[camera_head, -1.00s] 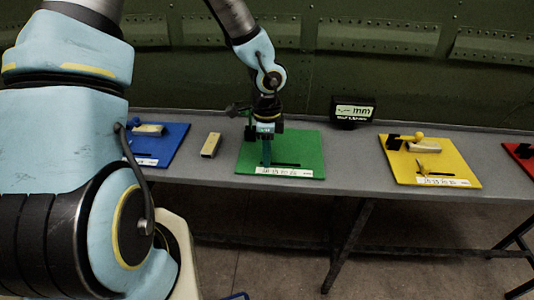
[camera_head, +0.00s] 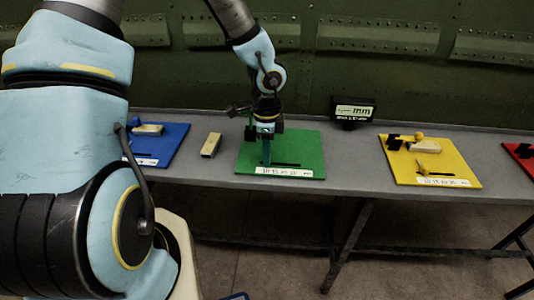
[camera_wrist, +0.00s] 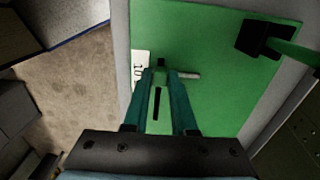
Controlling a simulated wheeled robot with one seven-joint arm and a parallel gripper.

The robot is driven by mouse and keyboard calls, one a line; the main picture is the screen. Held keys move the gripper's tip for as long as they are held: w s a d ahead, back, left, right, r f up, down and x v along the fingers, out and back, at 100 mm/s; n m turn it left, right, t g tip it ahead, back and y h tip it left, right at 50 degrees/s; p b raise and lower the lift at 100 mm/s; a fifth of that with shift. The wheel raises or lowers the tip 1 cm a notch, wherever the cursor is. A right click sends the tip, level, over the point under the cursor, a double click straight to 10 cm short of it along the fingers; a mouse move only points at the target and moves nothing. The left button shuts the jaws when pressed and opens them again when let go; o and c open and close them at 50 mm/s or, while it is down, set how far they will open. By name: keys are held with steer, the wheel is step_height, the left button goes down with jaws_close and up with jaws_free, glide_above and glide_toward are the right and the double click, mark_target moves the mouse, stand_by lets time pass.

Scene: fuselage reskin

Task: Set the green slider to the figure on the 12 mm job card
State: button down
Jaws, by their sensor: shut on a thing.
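The green board (camera_head: 308,145) lies on the grey bench in the head view, with a dark slot (camera_head: 288,164) and a white number scale (camera_head: 284,171) along its front edge. My gripper (camera_head: 267,160) points down over the left part of the board. I see no job card that I can read.
A dark display (camera_head: 353,112) reading "mm" stands at the back of the bench. A blue board (camera_head: 174,137) and a tan block (camera_head: 211,145) are left, a yellow board (camera_head: 452,165) and red board (camera_head: 524,152) right. A black clamp-like part (camera_wrist: 264,38) stands on the green board.

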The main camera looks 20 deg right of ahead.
mark_target(285, 165)
stand_by(0.4)
steer(key=shift+s+d+b, duration=0.1)
steer(key=shift+s+d, duration=0.25)
steer(key=shift+d, duration=0.4)
steer(key=shift+s+d+b, duration=0.15)
steer(key=shift+s+d, duration=0.15)
steer(key=shift+d, duration=0.4)
steer(key=shift+s+d+b, duration=0.1)
steer(key=shift+s+d, duration=0.25)
steer(key=shift+d, duration=0.4)
steer(key=c, duration=0.7)
jaws_free()
step_height(285, 165, up, 11)
steer(key=shift+f, duration=0.1)
steer(key=shift+a, duration=0.1)
